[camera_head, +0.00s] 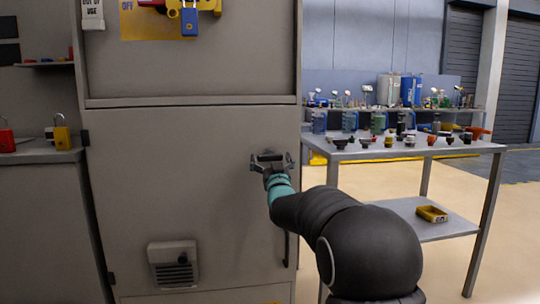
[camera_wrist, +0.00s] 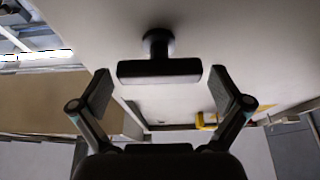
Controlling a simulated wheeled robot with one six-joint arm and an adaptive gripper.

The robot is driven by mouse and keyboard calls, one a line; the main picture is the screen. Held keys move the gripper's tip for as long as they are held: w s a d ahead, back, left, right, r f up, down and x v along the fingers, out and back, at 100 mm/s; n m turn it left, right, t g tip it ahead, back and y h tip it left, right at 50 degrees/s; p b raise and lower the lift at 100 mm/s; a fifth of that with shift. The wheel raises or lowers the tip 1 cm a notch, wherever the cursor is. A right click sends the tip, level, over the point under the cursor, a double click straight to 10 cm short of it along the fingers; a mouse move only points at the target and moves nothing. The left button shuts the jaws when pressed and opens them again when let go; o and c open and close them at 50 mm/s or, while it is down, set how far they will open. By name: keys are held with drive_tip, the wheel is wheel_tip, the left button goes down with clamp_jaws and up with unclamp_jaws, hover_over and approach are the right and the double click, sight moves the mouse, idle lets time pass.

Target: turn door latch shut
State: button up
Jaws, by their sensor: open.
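The door latch (camera_head: 269,156) is a dark T-shaped knob near the right side of the closed-looking grey cabinet door (camera_head: 180,190). In the wrist view the latch (camera_wrist: 160,69) shows a short black crossbar on a round stem, with the bar lying across the picture. My gripper (camera_head: 271,163) is at the latch, its fingers spread to the left and right. In the wrist view my gripper (camera_wrist: 162,88) is open, with one finger near each end of the crossbar and a visible gap on both sides. Nothing is held.
A dark vertical handle (camera_head: 286,249) is lower on the door's right edge, partly behind my arm. A vent box (camera_head: 173,265) is low on the door. Padlocks (camera_head: 189,20) hang above. A metal table (camera_head: 425,150) with small parts stands right; floor between is open.

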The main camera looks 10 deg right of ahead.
drive_tip(key=shift+w+r, duration=0.15)
drive_tip(key=shift+w, duration=0.35)
drive_tip(key=c, duration=1)
